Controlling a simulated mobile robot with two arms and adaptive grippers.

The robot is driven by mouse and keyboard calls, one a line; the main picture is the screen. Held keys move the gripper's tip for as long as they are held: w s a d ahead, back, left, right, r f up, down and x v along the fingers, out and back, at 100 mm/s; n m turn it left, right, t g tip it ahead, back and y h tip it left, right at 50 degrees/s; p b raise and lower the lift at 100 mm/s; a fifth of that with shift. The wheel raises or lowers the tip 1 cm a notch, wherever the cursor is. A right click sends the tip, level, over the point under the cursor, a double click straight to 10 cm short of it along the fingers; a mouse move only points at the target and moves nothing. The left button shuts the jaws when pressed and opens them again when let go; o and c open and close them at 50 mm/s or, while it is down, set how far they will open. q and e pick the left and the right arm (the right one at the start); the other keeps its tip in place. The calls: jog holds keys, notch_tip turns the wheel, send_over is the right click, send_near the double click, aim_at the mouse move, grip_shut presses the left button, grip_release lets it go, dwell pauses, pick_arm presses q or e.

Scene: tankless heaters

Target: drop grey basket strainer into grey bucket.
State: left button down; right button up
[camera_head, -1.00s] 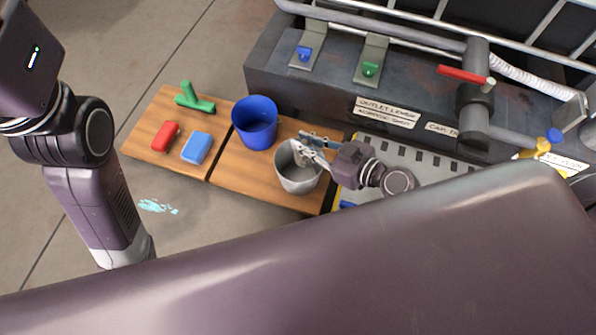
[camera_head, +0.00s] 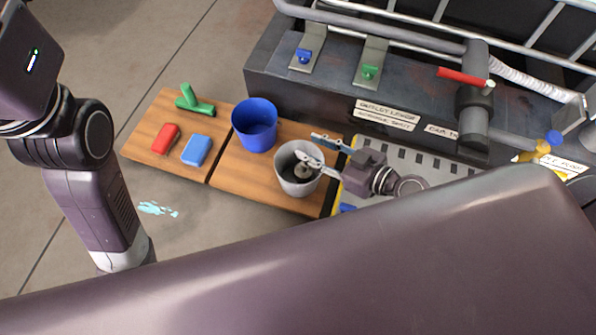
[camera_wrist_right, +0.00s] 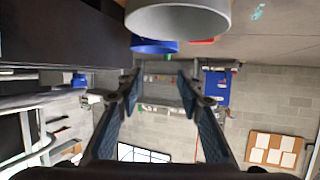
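The grey bucket (camera_head: 292,187) stands upright on the right part of the wooden board; its rim also shows at the top of the right wrist view (camera_wrist_right: 180,18). A small dark-grey round thing, apparently the basket strainer (camera_head: 302,174), lies inside the bucket and is partly shadowed. My right gripper (camera_head: 311,148) is open, with its fingers spread at the bucket's upper right rim. In the right wrist view my right gripper (camera_wrist_right: 158,85) has nothing between its fingers. My left arm comes in from the left, but its gripper is not visible.
A blue bucket (camera_head: 255,135) stands beside the grey one. A red block (camera_head: 165,137), a blue block (camera_head: 196,149) and a green T-shaped piece (camera_head: 194,101) lie on the wooden board (camera_head: 226,176). A dark bench with pipes and valves (camera_head: 425,100) borders the back right.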

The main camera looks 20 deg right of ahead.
jog(key=v, duration=0.9)
jog(key=shift+r, duration=0.1)
